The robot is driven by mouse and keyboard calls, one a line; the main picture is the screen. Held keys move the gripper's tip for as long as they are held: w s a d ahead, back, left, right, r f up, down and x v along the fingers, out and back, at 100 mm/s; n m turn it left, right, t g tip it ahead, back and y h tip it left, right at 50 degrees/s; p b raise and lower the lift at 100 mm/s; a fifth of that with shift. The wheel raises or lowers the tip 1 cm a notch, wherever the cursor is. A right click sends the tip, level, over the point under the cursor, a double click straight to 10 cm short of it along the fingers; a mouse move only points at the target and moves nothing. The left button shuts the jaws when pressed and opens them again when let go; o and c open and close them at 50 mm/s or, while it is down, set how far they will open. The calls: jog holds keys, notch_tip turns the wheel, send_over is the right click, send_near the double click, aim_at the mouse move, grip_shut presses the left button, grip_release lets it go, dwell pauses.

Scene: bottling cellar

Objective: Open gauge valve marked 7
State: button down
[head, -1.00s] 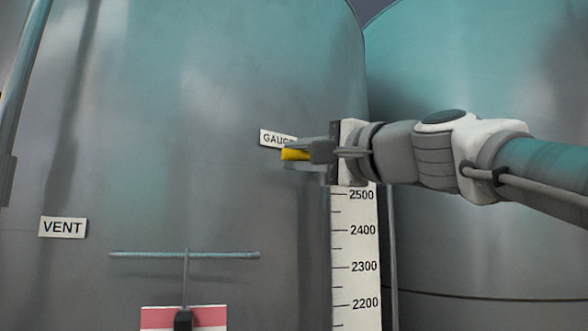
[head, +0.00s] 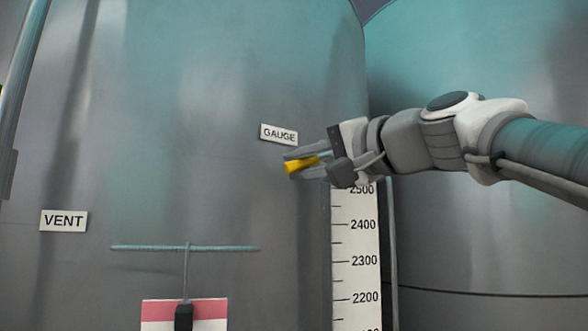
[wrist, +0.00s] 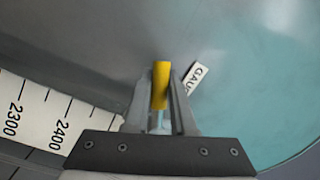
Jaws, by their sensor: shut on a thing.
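The yellow valve handle (head: 301,164) is on the grey tank wall just below the GAUGE label (head: 279,134). My gripper (head: 308,162) is shut on the handle, coming from the right, and is tilted with its fingertips lower left. In the wrist view the yellow handle (wrist: 160,84) stands between the two fingers (wrist: 160,105), its end sticking out past them. The GAUGE label (wrist: 196,78) shows there at a slant, partly hidden by a finger. No number 7 is readable in either view. The valve body behind the fingers is mostly hidden.
A level scale (head: 358,260) runs down the tank below my gripper. A VENT label (head: 63,220) is at left. A thin horizontal bar (head: 150,248) stands above a red and white plate (head: 215,312). A second tank (head: 480,240) is at right.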

jog(key=n, duration=0.1)
jog(key=d+f+n+g+h, duration=0.1)
jog(key=n, duration=0.1)
jog(key=shift+w+f, duration=0.15)
jog(key=shift+f, duration=0.15)
jog(key=shift+w+d+f+n+g+h+p, duration=0.15)
jog(key=shift+d+f+n+h+p, duration=0.25)
jog(key=shift+n, duration=0.45)
jog(key=shift+w+d+f+n+g+h+p, duration=0.15)
jog(key=shift+d+f+n+h+p, duration=0.25)
jog(key=shift+n, duration=0.45)
jog(key=shift+s, duration=0.1)
jog(key=c, duration=0.8)
grip_release()
jog(key=shift+r, duration=0.1)
jog(key=shift+o, duration=0.2)
jog(key=shift+a, duration=0.1)
